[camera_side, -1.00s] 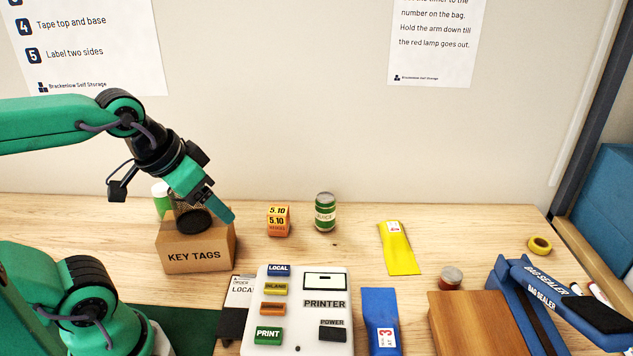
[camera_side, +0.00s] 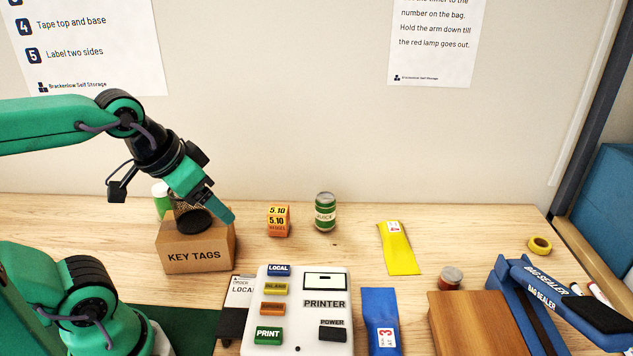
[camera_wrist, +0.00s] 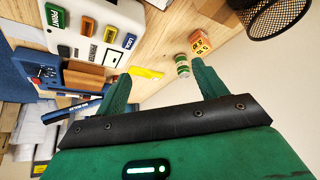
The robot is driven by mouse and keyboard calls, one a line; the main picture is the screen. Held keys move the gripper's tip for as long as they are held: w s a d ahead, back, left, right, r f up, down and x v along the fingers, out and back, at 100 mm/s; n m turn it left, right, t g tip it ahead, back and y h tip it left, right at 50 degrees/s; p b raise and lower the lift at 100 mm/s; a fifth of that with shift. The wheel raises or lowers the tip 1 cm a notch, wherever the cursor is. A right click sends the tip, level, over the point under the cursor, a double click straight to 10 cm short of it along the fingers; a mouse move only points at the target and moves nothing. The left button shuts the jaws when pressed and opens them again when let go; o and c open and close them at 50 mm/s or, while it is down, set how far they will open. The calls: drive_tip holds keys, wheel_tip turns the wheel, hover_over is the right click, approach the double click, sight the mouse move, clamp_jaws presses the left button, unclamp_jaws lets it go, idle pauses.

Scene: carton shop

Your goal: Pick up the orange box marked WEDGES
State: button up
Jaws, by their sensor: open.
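The orange box (camera_side: 278,221) stands on the wooden table, with "5.10" on its top and front and small lettering below, too small to read surely. It also shows in the wrist view (camera_wrist: 200,43), near the upper right, just past my right finger and beside the green can. My gripper (camera_side: 226,214) is above the KEY TAGS carton, to the left of the orange box and apart from it. In the wrist view my gripper (camera_wrist: 162,87) has its two fingers spread with nothing between them.
The KEY TAGS carton (camera_side: 196,254) bears a black mesh cup (camera_side: 195,218) close by my gripper. A green can (camera_side: 325,212) stands right of the orange box. The printer (camera_side: 312,290) is in front. Yellow (camera_side: 400,250) and blue bags lie further right.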

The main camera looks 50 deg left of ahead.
drive_tip(key=n+g, duration=0.6)
drive_tip(key=n, duration=0.2)
hover_over(278, 209)
drive_tip(key=f, duration=1.5)
drive_tip(key=shift+s+d+f, duration=0.15)
drive_tip(key=shift+d+f, duration=0.05)
drive_tip(key=shift+a+f, duration=0.15)
drive_tip(key=shift+f, duration=0.15)
drive_tip(key=shift+f, duration=0.1)
drive_tip(key=shift+f, duration=1.2)
drive_tip(key=shift+f, duration=0.1)
